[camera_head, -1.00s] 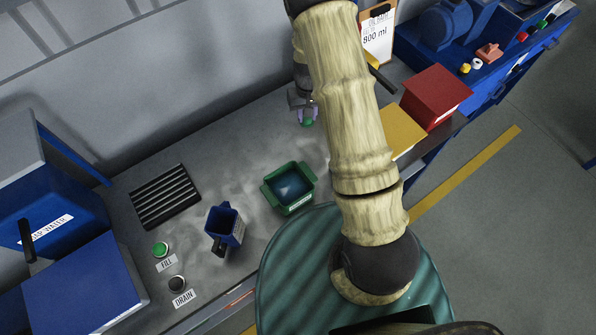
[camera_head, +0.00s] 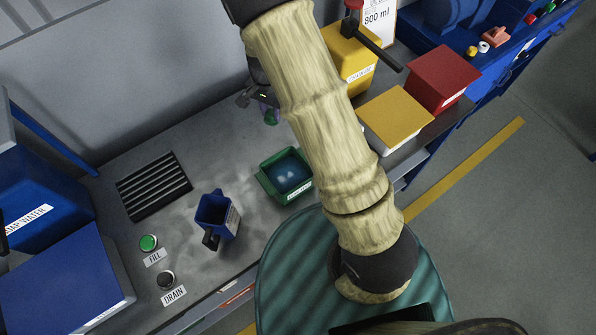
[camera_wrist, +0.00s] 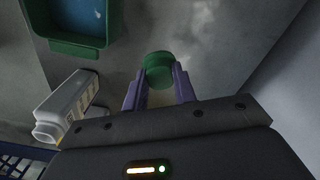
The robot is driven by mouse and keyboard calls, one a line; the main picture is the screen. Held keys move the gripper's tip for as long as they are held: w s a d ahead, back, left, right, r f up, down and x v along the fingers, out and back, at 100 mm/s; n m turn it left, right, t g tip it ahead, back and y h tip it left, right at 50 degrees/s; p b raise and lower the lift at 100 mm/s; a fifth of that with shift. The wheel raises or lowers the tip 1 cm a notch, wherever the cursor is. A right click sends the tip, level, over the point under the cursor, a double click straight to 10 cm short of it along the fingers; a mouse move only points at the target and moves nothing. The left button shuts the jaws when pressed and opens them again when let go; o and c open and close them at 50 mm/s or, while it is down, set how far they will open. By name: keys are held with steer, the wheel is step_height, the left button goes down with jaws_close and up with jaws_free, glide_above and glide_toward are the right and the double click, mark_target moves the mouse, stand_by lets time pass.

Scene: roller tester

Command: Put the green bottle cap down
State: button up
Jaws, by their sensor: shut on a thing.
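My gripper (camera_head: 266,106) is over the grey bench near the back wall, above and behind the green tray. It is shut on the green bottle cap (camera_wrist: 158,70), held between the purple fingertips in the wrist view. The cap also shows as a small green spot in the head view (camera_head: 271,118). In the wrist view, a white bottle (camera_wrist: 66,108) with an uncapped neck is left of the fingers. I do not make out this bottle in the head view. Whether the cap touches the bench is not clear.
A green tray (camera_head: 268,183) of bluish liquid, a blue jug (camera_head: 222,228) and a black slatted grate (camera_head: 152,186) are on the bench. A yellow can (camera_head: 352,60), a yellow-topped box (camera_head: 396,115) and a red box (camera_head: 442,76) are right of my arm. Bench between grate and gripper is clear.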

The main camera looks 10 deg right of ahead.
mark_target(268, 120)
steer(key=shift+s+a+m, duration=0.25)
steer(key=shift+a+m, duration=0.25)
steer(key=shift+a, duration=0.05)
steer(key=shift+f+p, duration=0.4)
steer(key=shift+f, duration=2.75)
steer(key=shift+f+p, duration=0.35)
steer(key=shift+f, duration=1.5)
steer(key=shift+f, duration=0.15)
steer(key=o, duration=1)
